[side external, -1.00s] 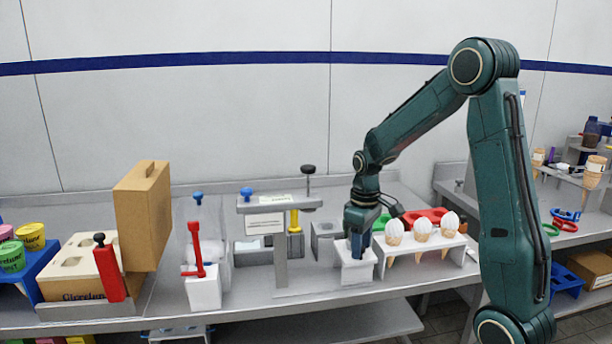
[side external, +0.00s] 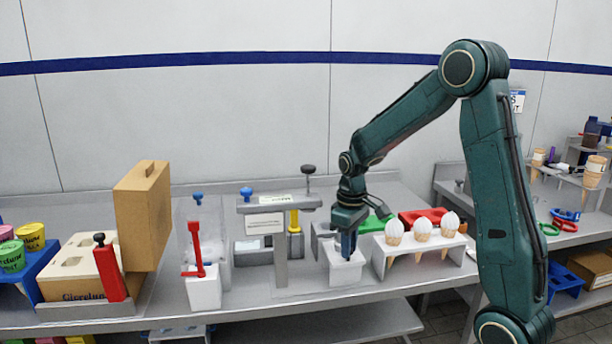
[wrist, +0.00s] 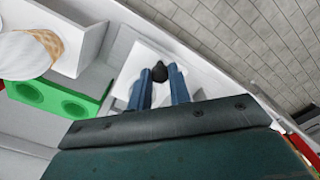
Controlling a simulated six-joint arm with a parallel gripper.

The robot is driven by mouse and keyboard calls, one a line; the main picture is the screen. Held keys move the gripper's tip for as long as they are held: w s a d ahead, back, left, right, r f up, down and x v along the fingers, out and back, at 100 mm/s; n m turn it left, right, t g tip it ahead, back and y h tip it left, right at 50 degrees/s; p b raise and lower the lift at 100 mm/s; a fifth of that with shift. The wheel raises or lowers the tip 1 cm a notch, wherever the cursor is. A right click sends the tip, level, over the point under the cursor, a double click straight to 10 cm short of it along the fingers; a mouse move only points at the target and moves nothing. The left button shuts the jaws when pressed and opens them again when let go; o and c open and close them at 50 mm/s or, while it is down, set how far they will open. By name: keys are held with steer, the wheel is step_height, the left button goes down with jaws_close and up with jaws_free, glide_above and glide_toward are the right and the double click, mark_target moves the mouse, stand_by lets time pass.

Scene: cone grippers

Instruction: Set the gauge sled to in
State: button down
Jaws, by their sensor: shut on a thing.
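The gauge sled looks to be the white block (side external: 346,275) at the front of the bench; in the wrist view its white top (wrist: 135,60) shows around a dark knob (wrist: 159,72). My gripper (side external: 347,252) points down at the block, its blue fingers shut on the knob. The knob is hidden by the fingers in the side view. The gauge stand (side external: 281,262) is left of the block, with a grey crossbar, a white label and a black-knobbed plunger (side external: 308,169). The block stands apart from its post.
A white rack (side external: 455,257) with several ice-cream cones stands close to the right, with green (side external: 377,221) and red (side external: 423,215) holders behind. A white block with a red lever (side external: 197,250) is at left. A cardboard-coloured panel (side external: 143,215) stands farther left.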

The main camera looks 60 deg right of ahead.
steer(key=shift+w+a+r, duration=0.1)
steer(key=shift+w+a, duration=0.25)
steer(key=shift+w, duration=0.1)
steer(key=c, duration=1.3)
jaws_free()
steer(key=shift+r, duration=0.1)
step_height(320, 180, up, 14)
steer(key=shift+f, duration=0.2)
steer(key=shift+s, duration=0.1)
